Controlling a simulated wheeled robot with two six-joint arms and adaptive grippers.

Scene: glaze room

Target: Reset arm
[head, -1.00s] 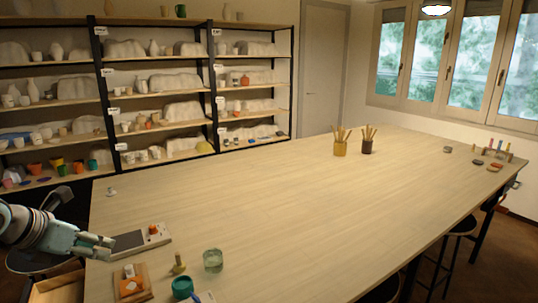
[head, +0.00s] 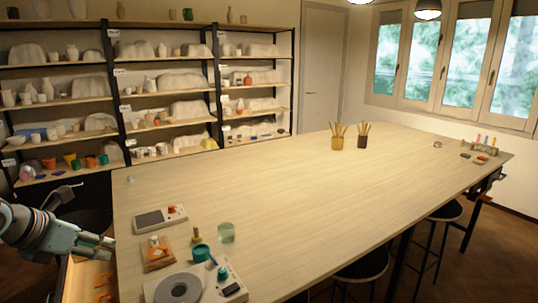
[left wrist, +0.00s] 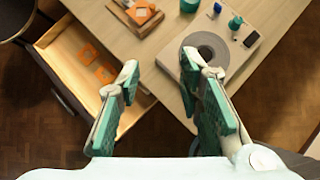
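My left gripper (head: 108,243) is at the left edge of the table (head: 300,200) in the head view. In the left wrist view my left gripper (left wrist: 160,70) has its two green-padded fingers wide apart with nothing between them. Below it in that view are the table edge, the floor and a pulled-out drawer (left wrist: 62,68). My right gripper shows in neither view.
The open drawer (head: 78,284) holds orange pieces (left wrist: 88,52). On the near table stand a grey disc device (head: 180,289), a wooden board with an orange piece (head: 158,254), a scale (head: 150,220), a teal jar (head: 201,253) and a glass (head: 226,233). The table middle is clear.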

